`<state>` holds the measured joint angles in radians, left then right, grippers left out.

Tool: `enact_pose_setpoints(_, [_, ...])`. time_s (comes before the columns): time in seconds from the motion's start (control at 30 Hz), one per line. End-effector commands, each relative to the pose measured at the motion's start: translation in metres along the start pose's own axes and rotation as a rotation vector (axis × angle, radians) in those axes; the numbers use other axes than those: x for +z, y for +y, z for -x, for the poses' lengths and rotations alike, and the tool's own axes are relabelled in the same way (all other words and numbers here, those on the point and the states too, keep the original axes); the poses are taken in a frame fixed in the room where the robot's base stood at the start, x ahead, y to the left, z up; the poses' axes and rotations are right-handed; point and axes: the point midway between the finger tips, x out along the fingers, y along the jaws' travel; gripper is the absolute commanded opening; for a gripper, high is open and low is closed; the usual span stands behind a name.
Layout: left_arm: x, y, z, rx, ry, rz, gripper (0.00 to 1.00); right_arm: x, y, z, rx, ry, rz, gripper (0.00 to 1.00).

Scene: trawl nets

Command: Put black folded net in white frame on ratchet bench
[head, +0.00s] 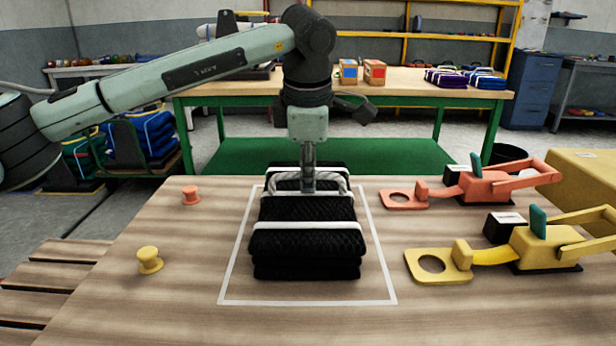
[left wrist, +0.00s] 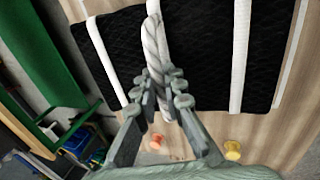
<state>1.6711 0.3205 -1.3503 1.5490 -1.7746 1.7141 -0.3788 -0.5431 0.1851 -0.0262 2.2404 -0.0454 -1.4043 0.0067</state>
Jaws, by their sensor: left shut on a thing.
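The black folded net (head: 307,240) lies within the white frame (head: 231,270) marked on the wooden ratchet bench (head: 130,305). White straps cross the net, and a white rope handle shows at its far end. My left gripper (head: 309,187) reaches down from above and is shut on the rope handle. The left wrist view shows the fingers (left wrist: 170,95) closed around the twisted rope (left wrist: 154,45), with the black net (left wrist: 200,50) beyond. I cannot tell whether the net's underside fully touches the bench. My right gripper is not in view.
A red ratchet (head: 485,185) and a yellow ratchet (head: 545,246) stand right of the frame. A red peg (head: 191,195) and a yellow peg (head: 149,260) stand left. Behind is a green-legged table (head: 420,82) with boxes and folded nets.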

Motion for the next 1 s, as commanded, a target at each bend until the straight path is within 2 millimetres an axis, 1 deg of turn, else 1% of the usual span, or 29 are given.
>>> enact_pose_setpoints(0.1, [0.0,-0.001,-0.003,0.004,-0.003,0.002,0.0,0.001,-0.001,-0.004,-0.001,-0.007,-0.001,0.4])
enact_pose_setpoints(0.23, [0.0,-0.001,-0.003,0.004,-0.003,0.002,0.0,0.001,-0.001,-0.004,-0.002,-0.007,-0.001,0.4])
enact_pose_setpoints(0.27, [0.0,-0.002,-0.005,0.0,-0.001,0.001,0.12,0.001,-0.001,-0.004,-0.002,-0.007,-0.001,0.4])
enact_pose_setpoints(0.4, [0.0,-0.002,-0.005,0.0,-0.001,0.001,0.29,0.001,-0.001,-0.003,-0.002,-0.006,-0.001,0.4])
enact_pose_setpoints(0.43, [0.0,-0.002,-0.005,0.0,-0.001,0.001,0.31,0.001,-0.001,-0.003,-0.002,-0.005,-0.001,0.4])
enact_pose_setpoints(0.67, [0.0,-0.002,-0.005,0.0,-0.001,0.001,0.31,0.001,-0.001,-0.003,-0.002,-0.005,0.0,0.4])
enact_pose_setpoints(0.77, [0.0,-0.002,-0.001,0.001,-0.001,0.001,0.31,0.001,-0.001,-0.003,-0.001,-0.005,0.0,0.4])
enact_pose_setpoints(0.87, [0.001,-0.001,0.01,0.003,-0.002,0.001,0.31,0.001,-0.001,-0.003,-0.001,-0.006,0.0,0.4])
enact_pose_setpoints(1.0, [0.001,-0.001,0.038,0.005,-0.003,0.0,0.31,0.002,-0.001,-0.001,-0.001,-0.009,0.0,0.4])
